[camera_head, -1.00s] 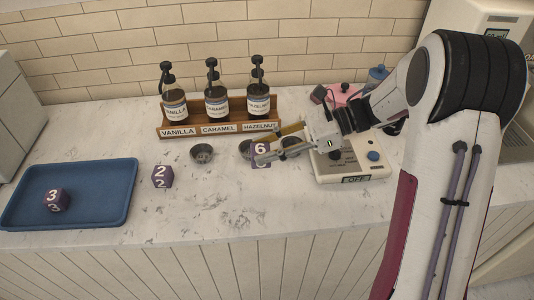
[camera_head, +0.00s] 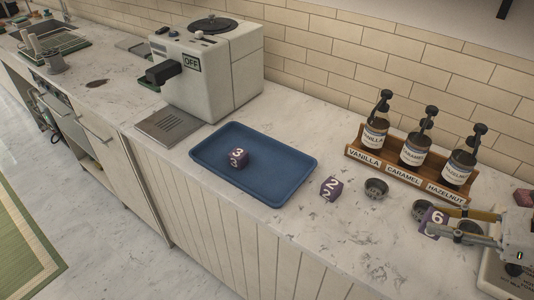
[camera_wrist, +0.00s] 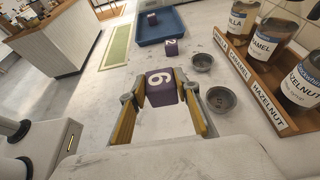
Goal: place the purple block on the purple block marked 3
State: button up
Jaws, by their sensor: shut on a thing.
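The purple block marked 6 (camera_head: 433,223) is between the yellow-sided fingers of my gripper (camera_head: 455,225), at the right of the head view. In the wrist view my gripper (camera_wrist: 162,100) is shut on this block (camera_wrist: 160,85). I cannot tell how far it is above the counter. The purple block marked 3 (camera_head: 238,158) sits on the blue tray (camera_head: 285,178), left of my gripper, with nothing on top of it. Another purple block, marked 2 (camera_head: 331,189), stands on the counter between the tray and my gripper.
Small dark cups (camera_head: 376,188) stand near my gripper. Behind them is a wooden rack (camera_head: 400,172) with vanilla, caramel and hazelnut bottles. A white coffee machine (camera_head: 215,80) stands behind and left of the tray. The tray is bare around block 3.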

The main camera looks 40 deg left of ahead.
jog(key=s+a+n+g+h, duration=0.1)
jog(key=s+a+n+g, duration=0.2)
jog(key=a, duration=1.9)
jog(key=s+a+n+g, duration=0.2)
jog(key=s+a, duration=0.3)
jog(key=a, duration=1.6)
notch_tip(320, 180, up, 5)
jog(key=m+t+y, duration=0.1)
jog(key=m+t, duration=0.4)
send_over(242, 155)
jog(key=shift+r, duration=0.2)
jog(key=shift+f, duration=3.15)
jog(key=shift+f, duration=1.85)
